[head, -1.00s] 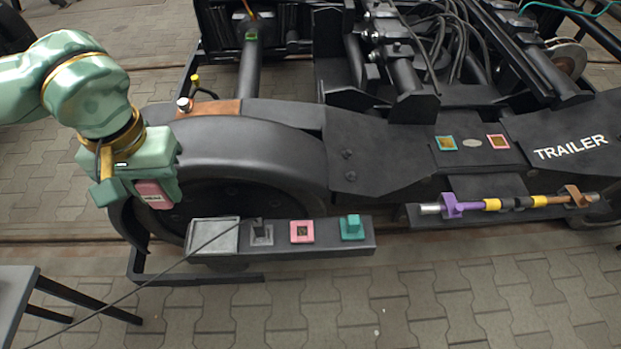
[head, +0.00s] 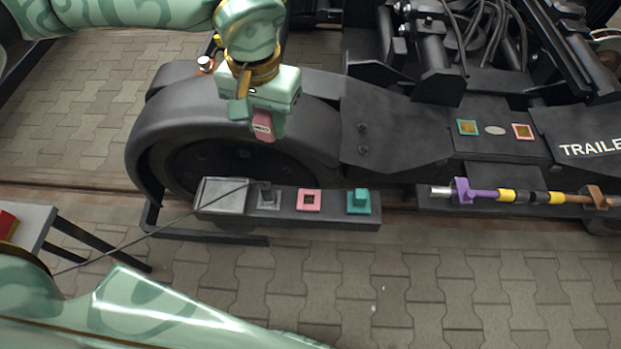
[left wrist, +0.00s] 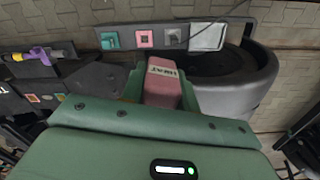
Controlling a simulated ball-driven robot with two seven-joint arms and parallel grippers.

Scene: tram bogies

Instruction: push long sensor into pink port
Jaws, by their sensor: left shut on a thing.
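My left gripper (head: 263,120) is shut on a pink block-shaped sensor (head: 263,128) with a small pale label. In the left wrist view the sensor (left wrist: 164,88) sticks out from between the green fingers. The pink port (head: 309,200), a pink square frame with a dark opening, is on the black ledge below the wheel. In the head view the gripper and sensor are up and left of this port, apart from it, in front of the wheel. The port also shows in the left wrist view (left wrist: 145,38). My right gripper is not in view.
On the ledge, a grey box with a cable (head: 223,196) and a grey connector (head: 268,196) lie left of the port. A teal connector (head: 359,202) lies right. Teal (head: 467,128) and pink-red (head: 523,131) framed squares are on the bogie frame. A purple-clamped rod (head: 520,196) lies right.

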